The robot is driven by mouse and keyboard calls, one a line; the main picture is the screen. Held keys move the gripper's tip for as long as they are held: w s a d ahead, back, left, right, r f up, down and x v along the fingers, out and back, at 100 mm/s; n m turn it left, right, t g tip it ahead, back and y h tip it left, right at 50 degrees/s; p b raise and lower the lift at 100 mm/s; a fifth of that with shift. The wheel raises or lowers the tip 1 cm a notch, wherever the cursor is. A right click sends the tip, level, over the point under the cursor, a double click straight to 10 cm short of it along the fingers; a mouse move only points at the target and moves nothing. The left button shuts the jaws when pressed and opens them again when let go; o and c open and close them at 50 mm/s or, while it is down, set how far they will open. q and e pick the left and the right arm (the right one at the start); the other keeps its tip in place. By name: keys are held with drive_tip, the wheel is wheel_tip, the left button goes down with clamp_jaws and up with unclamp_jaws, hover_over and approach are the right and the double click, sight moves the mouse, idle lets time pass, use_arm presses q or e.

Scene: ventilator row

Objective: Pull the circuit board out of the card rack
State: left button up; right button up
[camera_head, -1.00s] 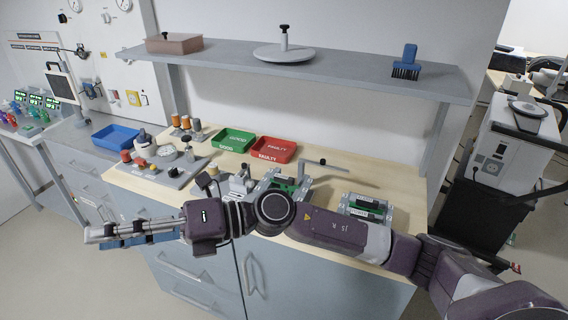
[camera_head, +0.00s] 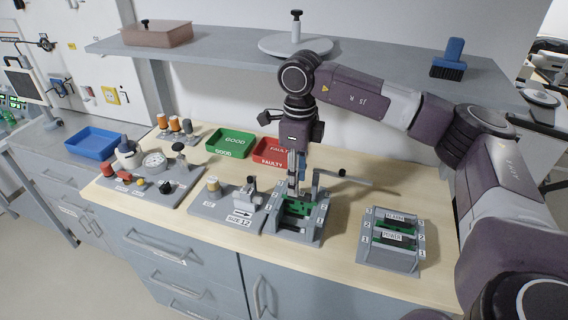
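A grey rack (camera_head: 272,232) with green circuit board parts (camera_head: 297,207) stands at the middle of the bench's front. A second grey card rack (camera_head: 375,262) to its right has numbered slots, with green boards labelled ALARM (camera_head: 396,217) and POWER (camera_head: 392,236). My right gripper (camera_head: 292,190) points down at the back of the middle rack, close to its board. Its fingers look close together, but I cannot tell whether they hold anything or touch the board. My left gripper is not in view.
Green GOOD (camera_head: 231,143) and red FAULTY (camera_head: 270,152) trays lie behind the racks, the red one partly hidden by my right gripper. A lever (camera_head: 345,177) sticks out right of the middle rack. A shelf (camera_head: 220,43) overhangs the back. Bare wood shows between the racks.

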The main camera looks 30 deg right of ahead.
sight(301, 193)
drive_tip(key=shift+s+d+r, duration=0.1)
drive_tip(key=shift+s, duration=0.05)
drive_tip(key=shift+s+f+p, duration=0.35)
drive_tip(key=shift+s+f, duration=0.35)
drive_tip(key=shift+s, duration=0.1)
wheel_tip(301, 193, down, 3)
drive_tip(key=shift+w+r+p, duration=0.1)
drive_tip(key=shift+r+p, duration=0.1)
drive_tip(key=shift+p, duration=0.1)
drive_tip(key=shift+w+f, duration=0.25)
drive_tip(key=shift+f, duration=0.85)
drive_tip(key=shift+s+f, duration=0.1)
drive_tip(key=shift+f, duration=0.35)
drive_tip(key=shift+c, duration=2.5)
clamp_jaws()
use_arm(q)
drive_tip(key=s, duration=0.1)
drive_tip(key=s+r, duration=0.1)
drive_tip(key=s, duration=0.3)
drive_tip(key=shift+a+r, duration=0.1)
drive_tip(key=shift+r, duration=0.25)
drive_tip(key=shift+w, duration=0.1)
